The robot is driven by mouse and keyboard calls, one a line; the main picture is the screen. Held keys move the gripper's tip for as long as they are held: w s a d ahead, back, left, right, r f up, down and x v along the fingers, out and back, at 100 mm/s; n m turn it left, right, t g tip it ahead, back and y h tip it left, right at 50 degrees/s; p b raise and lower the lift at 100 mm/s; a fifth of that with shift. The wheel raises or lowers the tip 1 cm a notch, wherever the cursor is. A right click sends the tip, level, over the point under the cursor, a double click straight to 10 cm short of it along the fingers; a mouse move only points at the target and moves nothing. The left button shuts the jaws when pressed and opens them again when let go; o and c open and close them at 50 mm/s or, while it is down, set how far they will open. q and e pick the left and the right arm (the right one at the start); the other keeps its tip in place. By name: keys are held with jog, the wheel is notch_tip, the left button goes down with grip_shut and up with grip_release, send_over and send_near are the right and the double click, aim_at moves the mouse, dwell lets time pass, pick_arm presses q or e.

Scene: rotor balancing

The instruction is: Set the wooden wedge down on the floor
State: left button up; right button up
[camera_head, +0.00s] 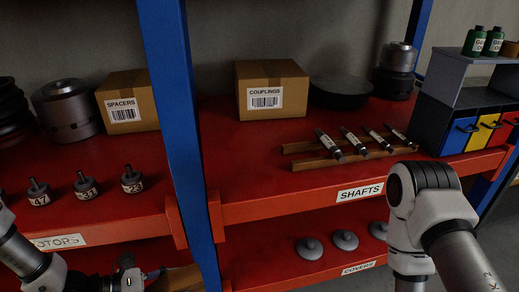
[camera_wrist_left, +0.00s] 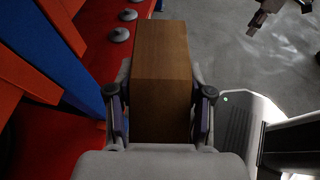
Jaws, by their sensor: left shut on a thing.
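The wooden wedge (camera_wrist_left: 161,62) is a brown block held between the two fingers of my left gripper (camera_wrist_left: 160,105) in the left wrist view. The gripper is shut on it, with one finger against each side. Grey floor shows past the wedge's far end and right side, and it is held above that floor. In the head view, a brown piece of the wedge (camera_head: 180,279) shows at the bottom edge, beside my left gripper (camera_head: 128,280). A dark jointed piece at the upper right of the wrist view looks like my right gripper (camera_wrist_left: 266,14); its jaws are unclear.
The red shelf (camera_head: 290,213) with its blue post (camera_head: 178,110) stands close on the left of the wedge. Several grey covers (camera_head: 345,240) lie on the lower shelf. Grey floor (camera_wrist_left: 225,60) is clear to the wedge's right.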

pick_arm(q)
jog(key=w+n+t, duration=0.1)
jog(key=w+r+t+y, duration=0.1)
jog(key=w+a+r+n, duration=0.1)
jog(key=w, duration=0.1)
jog(key=shift+n+t+b, duration=0.3)
jog(key=shift+t, duration=0.1)
jog(key=shift+s+y, duration=0.1)
jog(key=shift+y, duration=0.2)
jog(key=shift+f, duration=0.1)
